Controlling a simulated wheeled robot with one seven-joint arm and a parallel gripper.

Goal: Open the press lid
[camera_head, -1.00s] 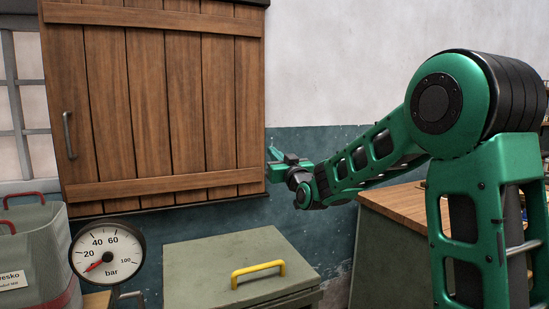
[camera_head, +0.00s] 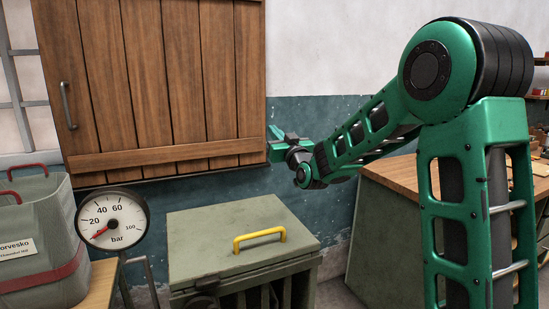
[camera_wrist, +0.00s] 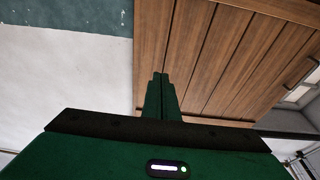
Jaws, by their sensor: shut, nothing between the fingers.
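The press is a grey-green box whose flat lid (camera_head: 215,222) is down, in the lower middle of the head view. A yellow bar handle (camera_head: 260,240) stands on the lid near its front edge. My gripper (camera_head: 272,142) is above and behind the lid, near the lower right corner of the wooden shutter, well apart from the yellow handle. Its green fingers are together and empty; they also show in the wrist view (camera_wrist: 160,80), pointing toward the shutter and wall. The lid and handle do not show in the wrist view.
A wooden shutter (camera_head: 160,80) with a metal handle hangs on the wall at the upper left. A pressure gauge (camera_head: 112,218) and a grey-green bin with red handles (camera_head: 40,245) stand left of the press. A wood-topped cabinet (camera_head: 385,180) is at the right, behind my arm.

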